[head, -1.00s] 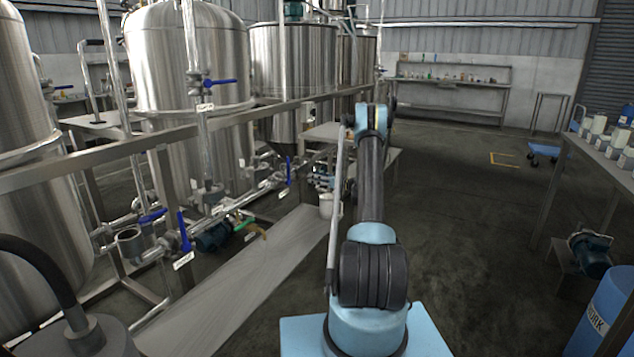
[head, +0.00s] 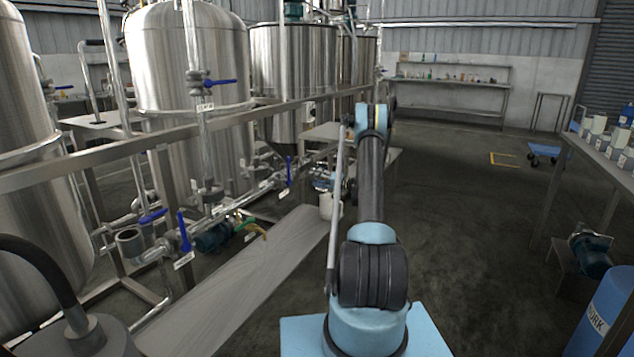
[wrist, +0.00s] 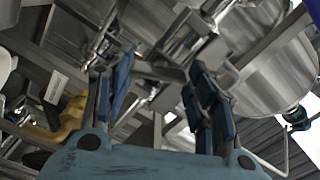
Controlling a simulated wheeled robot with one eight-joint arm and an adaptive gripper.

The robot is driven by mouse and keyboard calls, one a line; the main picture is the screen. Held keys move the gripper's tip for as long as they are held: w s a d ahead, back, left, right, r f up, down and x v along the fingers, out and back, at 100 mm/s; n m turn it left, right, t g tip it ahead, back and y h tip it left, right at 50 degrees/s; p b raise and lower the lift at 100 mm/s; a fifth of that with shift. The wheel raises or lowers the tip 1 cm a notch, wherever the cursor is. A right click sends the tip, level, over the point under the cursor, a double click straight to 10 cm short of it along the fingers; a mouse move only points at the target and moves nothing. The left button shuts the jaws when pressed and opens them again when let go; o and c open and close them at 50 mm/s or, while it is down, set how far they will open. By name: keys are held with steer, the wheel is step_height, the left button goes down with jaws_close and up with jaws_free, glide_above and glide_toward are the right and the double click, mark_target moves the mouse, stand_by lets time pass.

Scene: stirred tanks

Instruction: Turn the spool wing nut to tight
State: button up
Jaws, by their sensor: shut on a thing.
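My gripper (wrist: 160,88) fills the lower half of the wrist view, with its two blue-padded fingers on either side of a grey metal wing nut (wrist: 160,72). The fingers are shut on it, and the pads and the dim light hide much of its shape. In the head view my gripper (head: 323,181) is small, beyond my arm, at the pipework by the tanks. The wing nut cannot be made out there.
A white bucket (head: 327,206) stands just below my gripper. Steel tanks (head: 187,90), pipes and a blue-handled valve (head: 183,232) line the left. A long steel rail (head: 150,137) runs along them.

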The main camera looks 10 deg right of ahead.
steer(key=shift+w+m, duration=0.1)
steer(key=shift+m, duration=2.2)
steer(key=o, duration=1.1)
steer(key=v, duration=1.2)
steer(key=shift+f, duration=0.1)
